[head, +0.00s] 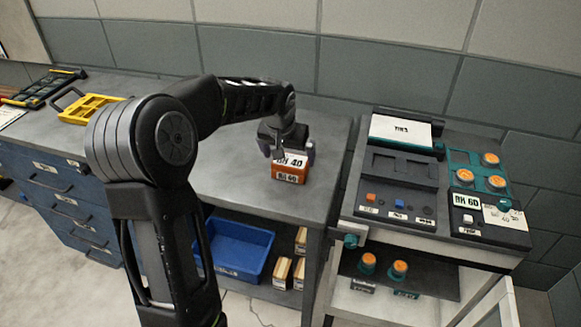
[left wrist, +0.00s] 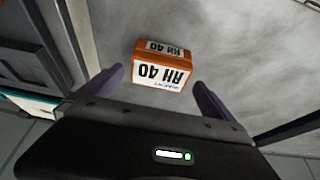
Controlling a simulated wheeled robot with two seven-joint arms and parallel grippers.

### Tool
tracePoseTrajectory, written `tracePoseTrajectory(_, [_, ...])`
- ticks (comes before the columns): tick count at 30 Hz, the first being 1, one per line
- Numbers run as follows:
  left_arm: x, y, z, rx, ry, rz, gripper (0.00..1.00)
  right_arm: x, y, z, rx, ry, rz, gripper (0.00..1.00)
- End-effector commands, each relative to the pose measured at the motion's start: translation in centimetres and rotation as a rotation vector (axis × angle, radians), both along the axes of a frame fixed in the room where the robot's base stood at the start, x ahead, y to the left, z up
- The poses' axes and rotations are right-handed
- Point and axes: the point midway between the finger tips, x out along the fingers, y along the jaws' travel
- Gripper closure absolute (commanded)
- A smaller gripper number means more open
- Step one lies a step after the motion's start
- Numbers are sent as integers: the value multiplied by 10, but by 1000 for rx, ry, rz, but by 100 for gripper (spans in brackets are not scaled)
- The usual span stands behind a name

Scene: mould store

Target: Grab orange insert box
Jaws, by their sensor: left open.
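The orange insert box (head: 289,171) stands on the grey bench top near its right end, with white labels on its top and side. In the left wrist view the box (left wrist: 163,72) lies ahead of the fingertips, roughly centred between them, and its labels read upside down as "RH 40". My left gripper (head: 286,150) is above and just behind the box in the head view and hides part of its top. In the wrist view my left gripper (left wrist: 160,80) is open, with one purple finger on each side and nothing held. My right gripper is not in view.
A cart (head: 345,215) with a dark panel, buttons and orange-topped round parts stands right of the bench. A blue bin (head: 238,250) and small boxes (head: 282,272) sit on the shelf below. A yellow tray (head: 92,108) lies at the bench's left. Bench around the box is clear.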

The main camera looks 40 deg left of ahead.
Motion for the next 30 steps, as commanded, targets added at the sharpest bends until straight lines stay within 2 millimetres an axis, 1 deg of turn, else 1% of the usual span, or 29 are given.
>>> tracePoseTrajectory(6, [7, 2, -26, -1, 5, -1, 0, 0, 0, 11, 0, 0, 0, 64])
tracePoseTrajectory(9, [12, 4, -39, -1, 4, -1, 0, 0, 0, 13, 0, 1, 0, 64])
tracePoseTrajectory(12, [15, 5, -46, 0, 2, -1, 0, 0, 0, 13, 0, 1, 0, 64])
tracePoseTrajectory(30, [15, 5, -47, 0, 1, 0, 0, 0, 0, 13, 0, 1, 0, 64])
